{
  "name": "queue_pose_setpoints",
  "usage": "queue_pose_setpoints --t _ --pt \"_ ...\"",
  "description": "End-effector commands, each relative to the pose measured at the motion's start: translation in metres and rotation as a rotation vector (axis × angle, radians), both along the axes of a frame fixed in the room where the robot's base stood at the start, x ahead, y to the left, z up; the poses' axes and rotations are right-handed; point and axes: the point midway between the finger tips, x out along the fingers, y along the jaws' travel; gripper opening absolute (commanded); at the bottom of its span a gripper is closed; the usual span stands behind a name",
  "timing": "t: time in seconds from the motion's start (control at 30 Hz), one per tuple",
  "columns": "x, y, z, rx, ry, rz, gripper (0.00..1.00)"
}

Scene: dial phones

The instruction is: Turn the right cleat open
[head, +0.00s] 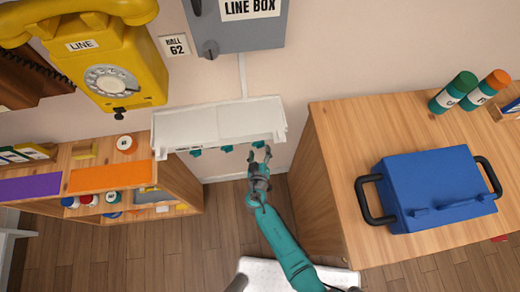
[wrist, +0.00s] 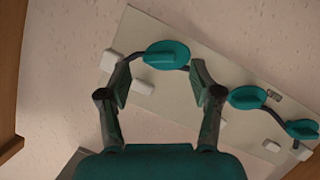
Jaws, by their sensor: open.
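A pale panel (head: 218,124) on the wall carries three teal cleats along its lower edge: a left one (head: 195,153), a middle one (head: 227,148) and the right one (head: 258,144). My gripper (head: 260,156) is just below the right cleat in the head view. In the wrist view my gripper (wrist: 160,78) is open and empty. One teal cleat (wrist: 166,55) lies just ahead, between the two fingertips; the other two are off to the right. A dark line runs by the cleats. I cannot tell whether the fingers touch the cleat.
A wooden cabinet (head: 318,185) stands right of my arm, with a blue case (head: 430,188) on top. A low shelf unit (head: 185,185) stands to the left. A yellow dial phone (head: 120,65) and a grey line box (head: 240,32) hang above. Bare floor (head: 225,225) lies between.

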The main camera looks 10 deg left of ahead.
Motion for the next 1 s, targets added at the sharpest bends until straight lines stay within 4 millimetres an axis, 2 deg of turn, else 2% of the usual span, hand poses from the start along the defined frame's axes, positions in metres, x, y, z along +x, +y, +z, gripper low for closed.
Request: queue_pose_setpoints --t 0.3,0.5,0.7,1.0 --pt "-0.06 -0.005 0.019 -0.001 0.002 0.004 0.65" --pt "-0.085 -0.007 0.03 0.0 0.001 0.002 0.65" --pt "-0.094 -0.009 0.034 -0.001 0.001 0.0 0.65" --pt "-0.095 -0.009 0.034 -0.001 0.001 0.0 0.65"
